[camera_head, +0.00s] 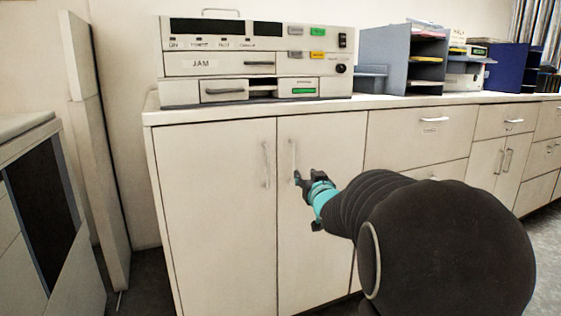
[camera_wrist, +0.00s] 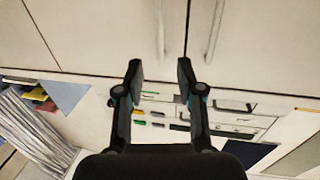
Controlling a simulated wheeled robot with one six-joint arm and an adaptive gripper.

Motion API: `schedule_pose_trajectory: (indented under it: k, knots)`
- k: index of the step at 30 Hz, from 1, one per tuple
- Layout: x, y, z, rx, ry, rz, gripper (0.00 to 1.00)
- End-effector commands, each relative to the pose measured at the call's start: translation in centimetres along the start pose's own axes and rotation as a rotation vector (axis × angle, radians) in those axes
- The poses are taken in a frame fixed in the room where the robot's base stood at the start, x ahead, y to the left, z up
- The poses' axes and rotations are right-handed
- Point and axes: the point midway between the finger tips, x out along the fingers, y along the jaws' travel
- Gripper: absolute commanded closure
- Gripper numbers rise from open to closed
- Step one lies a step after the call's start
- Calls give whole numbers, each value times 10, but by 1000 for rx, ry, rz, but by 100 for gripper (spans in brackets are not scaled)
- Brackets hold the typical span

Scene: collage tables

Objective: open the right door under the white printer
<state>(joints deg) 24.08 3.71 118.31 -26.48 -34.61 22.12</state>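The white printer (camera_head: 255,60), labelled JAM, stands on the cabinet top. Below it are a left door (camera_head: 215,210) and a right door (camera_head: 320,250), both closed. The right door's vertical bar handle (camera_head: 293,152) is near the seam, beside the left door's handle (camera_head: 265,165). My gripper (camera_head: 304,178) is in front of the right door, close to its handle's lower end. The wrist view looks upside down; there my gripper (camera_wrist: 160,70) is open and empty. The right door's handle (camera_wrist: 160,28) lies in line with the gap between the fingers. I cannot tell whether they touch.
Drawers (camera_head: 425,130) adjoin the right door on the right. A blue-grey paper organizer (camera_head: 385,60) stands on the counter right of the printer. A tall pale panel (camera_head: 95,150) and another cabinet (camera_head: 45,200) stand to the left. My arm covers the lower right.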

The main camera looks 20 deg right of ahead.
Motion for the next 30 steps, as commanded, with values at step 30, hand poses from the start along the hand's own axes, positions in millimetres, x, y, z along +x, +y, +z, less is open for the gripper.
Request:
schedule_pose_trajectory:
  k: [30]
  knots:
    - [135,0,-2,0,5,-2,63]
